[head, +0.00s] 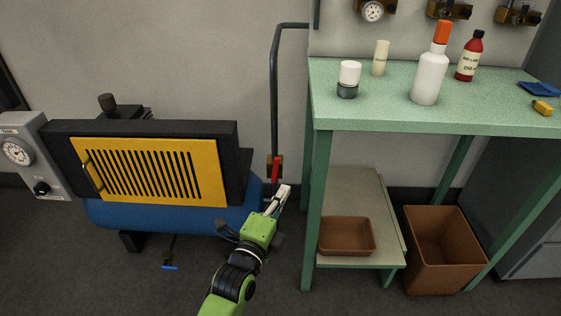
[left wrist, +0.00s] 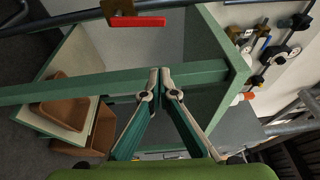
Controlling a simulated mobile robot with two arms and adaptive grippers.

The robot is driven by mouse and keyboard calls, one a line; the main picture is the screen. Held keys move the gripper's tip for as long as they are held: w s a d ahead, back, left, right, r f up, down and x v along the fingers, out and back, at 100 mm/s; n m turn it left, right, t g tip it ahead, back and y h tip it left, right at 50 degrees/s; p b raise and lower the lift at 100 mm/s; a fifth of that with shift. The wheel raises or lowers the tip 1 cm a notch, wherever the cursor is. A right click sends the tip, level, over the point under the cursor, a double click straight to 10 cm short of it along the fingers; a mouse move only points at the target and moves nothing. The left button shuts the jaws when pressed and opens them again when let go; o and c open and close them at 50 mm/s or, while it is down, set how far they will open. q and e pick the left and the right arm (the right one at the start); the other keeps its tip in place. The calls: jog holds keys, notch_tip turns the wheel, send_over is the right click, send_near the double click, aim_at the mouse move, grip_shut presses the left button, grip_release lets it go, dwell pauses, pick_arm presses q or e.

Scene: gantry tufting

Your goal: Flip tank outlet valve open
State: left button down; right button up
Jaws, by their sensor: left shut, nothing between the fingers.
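The tank outlet valve (head: 268,163) is a brass body on the dark pipe beside the right end of the blue tank (head: 130,216). Its red lever (head: 276,171) points down, roughly along the pipe. In the left wrist view the red lever (left wrist: 138,21) shows near the top, beside the brass body (left wrist: 118,7). My left gripper (head: 284,191) is just below and right of the lever in the head view. Its fingertips (left wrist: 160,72) are together and empty, apart from the lever in the left wrist view. My right gripper is not in view.
A green workbench (head: 430,115) stands close at right, its front leg (head: 314,215) near my left gripper. Bottles stand on top; a brown tray (head: 347,236) is on its low shelf. A brown bin (head: 440,250) stands below. A yellow grille (head: 150,172) fronts the compressor.

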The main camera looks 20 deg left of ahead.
aim_at(275, 171)
pick_arm(q)
jog(key=w+a+f+b, duration=0.1)
jog(key=w+a+b, duration=0.1)
jog(key=w, duration=0.7)
jog(key=shift+a+f+m+g, duration=0.15)
jog(key=shift+a+m+g, duration=0.25)
jog(key=shift+a, duration=0.4)
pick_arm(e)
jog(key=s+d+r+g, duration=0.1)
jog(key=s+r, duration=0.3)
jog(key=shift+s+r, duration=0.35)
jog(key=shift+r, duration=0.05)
pick_arm(q)
jog(key=shift+w, duration=0.1)
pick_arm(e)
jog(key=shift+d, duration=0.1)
pick_arm(q)
jog(key=shift+a+r+n+t, duration=0.2)
jog(key=shift+a+n+t, duration=0.1)
jog(key=shift+a+n, duration=0.4)
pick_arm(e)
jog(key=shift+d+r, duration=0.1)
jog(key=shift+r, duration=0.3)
pick_arm(q)
jog(key=shift+a, duration=0.15)
jog(key=shift+p, duration=0.3)
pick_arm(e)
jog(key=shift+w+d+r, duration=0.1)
